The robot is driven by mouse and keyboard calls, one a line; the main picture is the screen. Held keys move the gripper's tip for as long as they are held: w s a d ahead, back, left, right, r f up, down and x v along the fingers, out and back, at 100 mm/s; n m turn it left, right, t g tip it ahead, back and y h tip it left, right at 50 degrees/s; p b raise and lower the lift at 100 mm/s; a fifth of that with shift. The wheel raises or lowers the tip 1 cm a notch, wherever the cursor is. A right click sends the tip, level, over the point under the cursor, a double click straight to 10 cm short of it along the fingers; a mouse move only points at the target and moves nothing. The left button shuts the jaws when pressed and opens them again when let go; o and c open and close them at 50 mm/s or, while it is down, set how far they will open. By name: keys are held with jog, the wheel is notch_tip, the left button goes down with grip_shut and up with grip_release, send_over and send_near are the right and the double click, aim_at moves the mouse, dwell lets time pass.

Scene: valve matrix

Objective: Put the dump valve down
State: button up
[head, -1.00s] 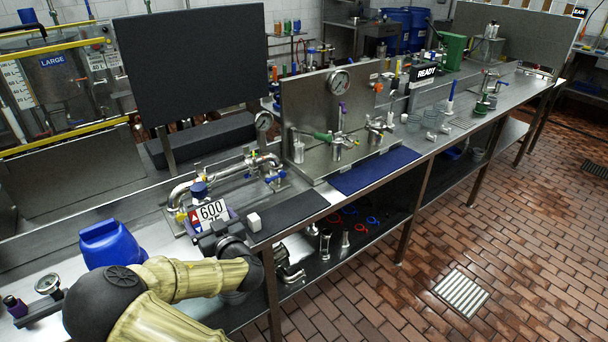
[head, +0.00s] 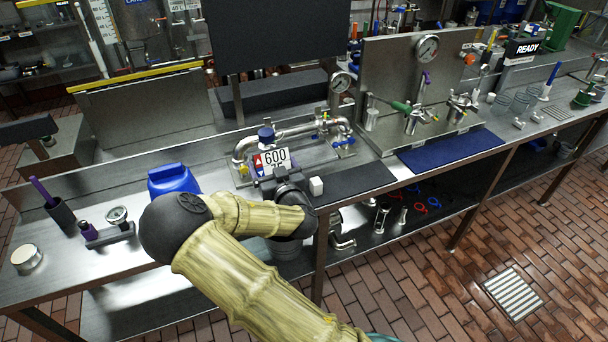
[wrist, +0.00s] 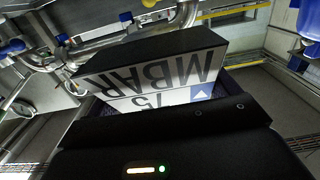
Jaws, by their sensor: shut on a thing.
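In the wrist view the label's lower lines, 75 and MBAR (wrist: 160,77), appear upside down on a dark block just beyond the gripper housing (wrist: 180,130). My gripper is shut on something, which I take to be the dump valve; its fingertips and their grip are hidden. I cannot tell whether that part touches the bench.
Steel pipes (head: 305,129) with blue-handled fittings stand behind the label. A blue jug (head: 173,179) stands to the left. A blue mat (head: 450,151) lies farther right.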

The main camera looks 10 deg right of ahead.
jog(key=shift+w+f, duration=0.1)
jog(key=shift+f, duration=2.6)
jog(key=shift+f, duration=2.05)
jog(key=shift+f, duration=0.1)
jog(key=o, duration=1.1)
jog(key=shift+f, duration=0.1)
